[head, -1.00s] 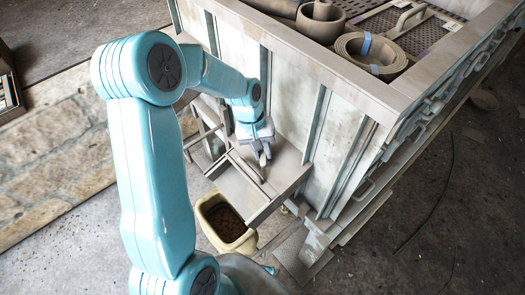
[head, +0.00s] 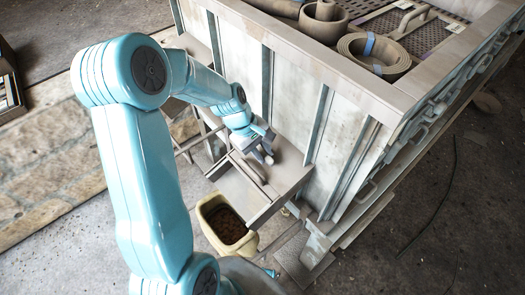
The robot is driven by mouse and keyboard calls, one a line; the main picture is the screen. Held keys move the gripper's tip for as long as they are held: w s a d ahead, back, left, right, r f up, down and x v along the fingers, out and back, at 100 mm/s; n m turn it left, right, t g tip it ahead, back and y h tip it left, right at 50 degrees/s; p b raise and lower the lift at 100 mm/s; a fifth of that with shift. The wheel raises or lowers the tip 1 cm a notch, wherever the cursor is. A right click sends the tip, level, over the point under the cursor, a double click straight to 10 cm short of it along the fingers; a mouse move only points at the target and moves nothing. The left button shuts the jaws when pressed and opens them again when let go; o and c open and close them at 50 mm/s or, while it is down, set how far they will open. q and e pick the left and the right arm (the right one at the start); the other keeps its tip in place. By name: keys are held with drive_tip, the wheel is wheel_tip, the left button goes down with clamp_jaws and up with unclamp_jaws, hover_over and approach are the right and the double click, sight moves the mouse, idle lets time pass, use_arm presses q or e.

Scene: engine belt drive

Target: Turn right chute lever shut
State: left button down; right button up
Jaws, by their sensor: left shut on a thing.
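My left gripper (head: 264,154) is at the side of the big grey machine, just above the chute (head: 232,188). Its fingers are closed on the right chute lever, which is small and mostly hidden by the fingers, so its exact angle cannot be told. A brown bar (head: 248,170) lies along the chute top just below and left of the fingertips. My right gripper is not in view.
A yellowish bucket (head: 226,222) with dark brown contents stands below the chute mouth. The machine's side wall (head: 293,95) rises close behind the gripper. Coiled belts (head: 374,52) lie on its top. The floor at right is mostly clear.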

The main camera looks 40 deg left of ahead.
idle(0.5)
use_arm(q)
drive_tip(key=c, duration=1)
unclamp_jaws()
drive_tip(key=p+v, duration=0.1)
drive_tip(key=v, duration=1.5)
drive_tip(key=shift+a+p, duration=0.2)
drive_tip(key=shift+p, duration=0.15)
drive_tip(key=shift+s+r, duration=0.1)
